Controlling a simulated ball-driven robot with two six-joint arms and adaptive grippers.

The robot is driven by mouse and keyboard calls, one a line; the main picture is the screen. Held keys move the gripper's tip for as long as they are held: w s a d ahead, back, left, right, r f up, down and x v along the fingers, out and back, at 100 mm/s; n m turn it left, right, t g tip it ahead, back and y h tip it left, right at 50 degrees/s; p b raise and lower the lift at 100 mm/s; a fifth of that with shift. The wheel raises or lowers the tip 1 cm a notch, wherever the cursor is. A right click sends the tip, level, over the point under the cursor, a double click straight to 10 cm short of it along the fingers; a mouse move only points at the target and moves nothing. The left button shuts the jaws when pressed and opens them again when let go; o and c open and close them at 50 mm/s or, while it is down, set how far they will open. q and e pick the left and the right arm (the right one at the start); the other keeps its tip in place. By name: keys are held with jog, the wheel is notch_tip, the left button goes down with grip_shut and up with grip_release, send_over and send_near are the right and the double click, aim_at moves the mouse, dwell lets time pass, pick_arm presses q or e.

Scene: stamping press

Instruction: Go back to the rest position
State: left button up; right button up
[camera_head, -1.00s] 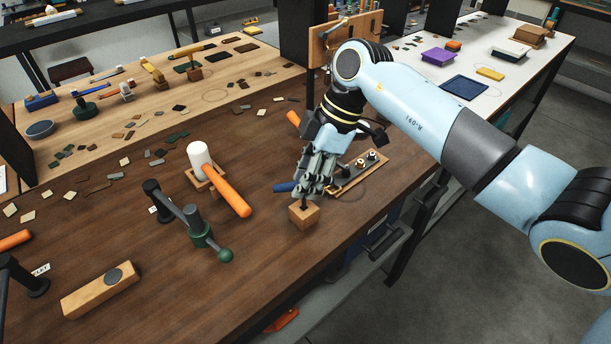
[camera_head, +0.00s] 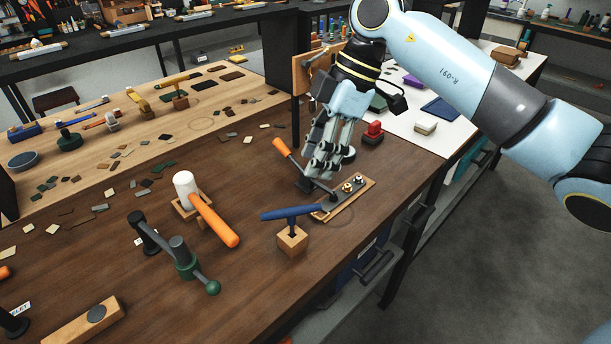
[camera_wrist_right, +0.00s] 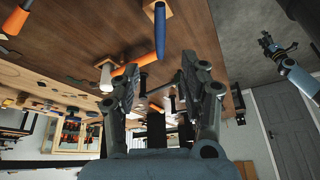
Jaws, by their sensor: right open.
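My right gripper (camera_head: 322,165) is open and empty above the back of the brown bench (camera_head: 150,255), behind the blue-handled tool. Its two fingers stand apart in the right wrist view (camera_wrist_right: 163,80). The blue-handled tool (camera_head: 280,213) rests in a small wooden block (camera_head: 292,241), apart from the gripper; its blue handle also shows in the wrist view (camera_wrist_right: 160,32). A light blue arm with a dark gripper (camera_wrist_right: 269,43), seemingly my left, shows small at the right of the wrist view; its jaws are too small to read.
A board with small knobs (camera_head: 345,196) and an orange-handled tool (camera_head: 284,150) lie close to the right gripper. A white-headed mallet (camera_head: 187,186) and a green-based lever press (camera_head: 185,258) stand to the left. Open floor (camera_head: 480,255) is at the right.

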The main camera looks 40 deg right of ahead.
jog(key=shift+d+r, duration=0.15)
jog(key=shift+r, duration=0.25)
